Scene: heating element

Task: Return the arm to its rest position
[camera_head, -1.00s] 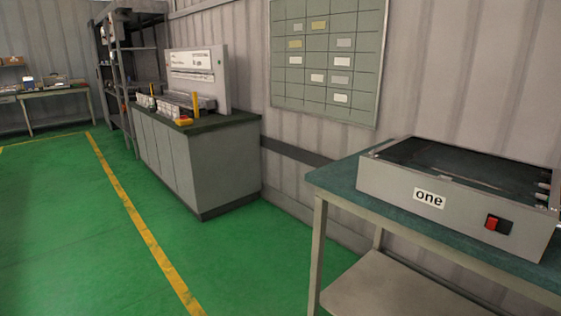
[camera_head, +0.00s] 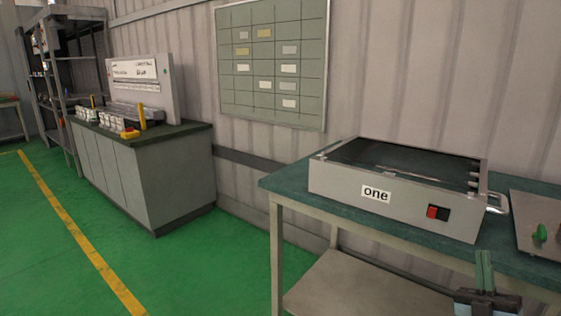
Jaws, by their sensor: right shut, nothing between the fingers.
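My right gripper (camera_head: 485,272) shows at the bottom right edge of the head view. Its fingers point up and are together, with nothing between them. It is in front of the green-topped table's front edge, below and right of the grey box marked "one" (camera_head: 340,187), and appears apart from it. Most of the right arm is out of view. My left gripper is not in view.
The box has a red and black switch (camera_head: 438,212) and stands on the table (camera_head: 286,183). A grey panel with a green knob (camera_head: 541,233) lies at the right. A grey cabinet (camera_head: 170,185) and shelving (camera_head: 62,75) stand left. Green floor (camera_head: 190,275) is clear.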

